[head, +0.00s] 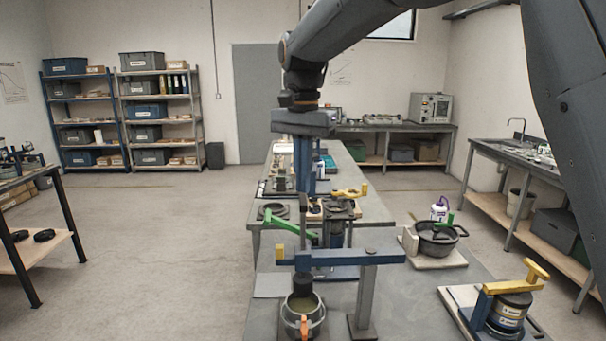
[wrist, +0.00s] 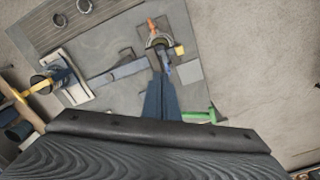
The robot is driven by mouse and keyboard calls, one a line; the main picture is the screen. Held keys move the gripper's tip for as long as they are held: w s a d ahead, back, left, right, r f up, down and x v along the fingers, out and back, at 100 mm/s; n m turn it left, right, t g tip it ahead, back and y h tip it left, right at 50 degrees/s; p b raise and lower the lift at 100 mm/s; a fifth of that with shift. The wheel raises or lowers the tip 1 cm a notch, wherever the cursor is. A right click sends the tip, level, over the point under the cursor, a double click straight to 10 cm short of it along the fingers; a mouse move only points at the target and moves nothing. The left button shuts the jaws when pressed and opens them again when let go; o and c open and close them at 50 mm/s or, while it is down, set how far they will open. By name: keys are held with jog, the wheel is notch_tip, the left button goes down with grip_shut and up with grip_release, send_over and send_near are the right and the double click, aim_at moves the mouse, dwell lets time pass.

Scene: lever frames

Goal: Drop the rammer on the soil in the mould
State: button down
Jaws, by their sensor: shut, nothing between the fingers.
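The mould (head: 318,323) is a round metal cup with an orange clamp (head: 304,328) at the front of the near bench. Olive-brown soil (head: 310,301) shows inside it. The dark rammer (head: 303,284) is upright above the mould, under the left part of a blue lever arm (head: 335,258). Its lower end is at the mould's mouth; I cannot tell whether it touches the soil. The lever arm has a yellow end and a grey post. My gripper (head: 306,190) points down, shut and empty, above and behind the lever in the head view. The mould's rim also shows in the wrist view (wrist: 158,41), beyond my fingertips (wrist: 160,75).
At right are a black pot (head: 436,238) and a device with a yellow handle (head: 508,310). A long bench (head: 350,172) with tools runs behind.

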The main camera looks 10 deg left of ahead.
jog(key=shift+r, duration=0.1)
dwell(0.4)
notch_tip(320, 180, up, 3)
jog(key=shift+f+p, duration=0.1)
jog(key=shift+p, duration=0.95)
jog(key=shift+r, duration=2.1)
jog(key=shift+f, duration=0.1)
jog(key=d+f+n+b, duration=0.2)
jog(key=d+f+b, duration=0.4)
jog(key=d+f, duration=1.3)
jog(key=s+d+f+b, duration=0.3)
jog(key=s+d+f, duration=0.3)
jog(key=s+f, duration=0.2)
jog(key=s+d+f+n+t+b, duration=0.1)
jog(key=s+d+f+b, duration=0.1)
jog(key=s+d+f, duration=0.5)
notch_tip(320, 180, down, 5)
jog(key=shift+s+d+f+b, duration=0.2)
jog(key=shift+s+d+b, duration=0.15)
jog(key=shift+s, duration=0.2)
